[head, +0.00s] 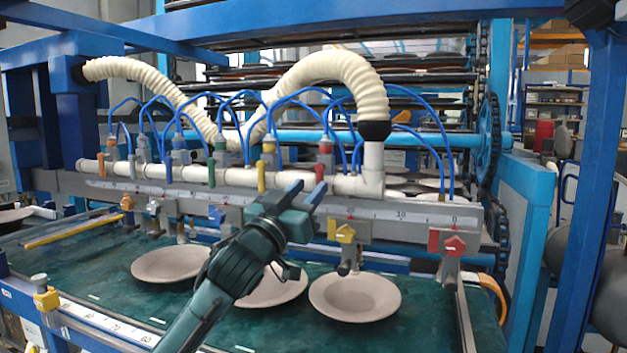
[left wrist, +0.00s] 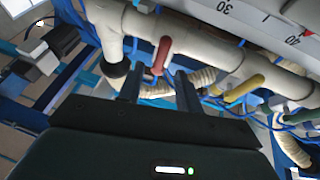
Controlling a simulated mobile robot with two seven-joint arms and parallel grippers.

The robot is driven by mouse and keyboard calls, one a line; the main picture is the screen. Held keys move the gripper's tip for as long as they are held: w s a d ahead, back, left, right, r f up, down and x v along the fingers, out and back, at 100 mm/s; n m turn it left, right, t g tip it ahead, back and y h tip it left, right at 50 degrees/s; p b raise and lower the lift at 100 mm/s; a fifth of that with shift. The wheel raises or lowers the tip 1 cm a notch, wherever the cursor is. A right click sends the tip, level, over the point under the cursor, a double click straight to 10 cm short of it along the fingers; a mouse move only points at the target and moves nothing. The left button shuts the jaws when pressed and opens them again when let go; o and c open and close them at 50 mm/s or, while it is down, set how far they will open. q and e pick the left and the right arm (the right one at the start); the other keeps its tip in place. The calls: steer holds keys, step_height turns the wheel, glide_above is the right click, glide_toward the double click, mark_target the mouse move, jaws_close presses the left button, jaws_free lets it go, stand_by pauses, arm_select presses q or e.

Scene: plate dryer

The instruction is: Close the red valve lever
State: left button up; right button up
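The red valve lever (head: 320,172) sits on the white pipe (head: 235,177), near the pipe's right end, and stands crosswise to the pipe. My left gripper (head: 305,190) is just below and in front of the lever, with its two fingers apart. In the left wrist view the red lever (left wrist: 161,55) shows above and between the open fingertips (left wrist: 158,88), and nothing is held. I cannot tell whether a finger touches the lever. My right gripper is not in view.
A yellow lever (head: 261,175) and a green one sit left of the red lever on the pipe. Blue hoses (head: 300,92) arch above. A ruler rail (head: 400,215) runs below with a yellow clamp (head: 345,233) and a red clamp (head: 447,241). Plates (head: 354,297) lie on the green belt.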

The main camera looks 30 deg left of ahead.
arm_select(q)
steer(key=shift+x, duration=1.45)
jaws_close()
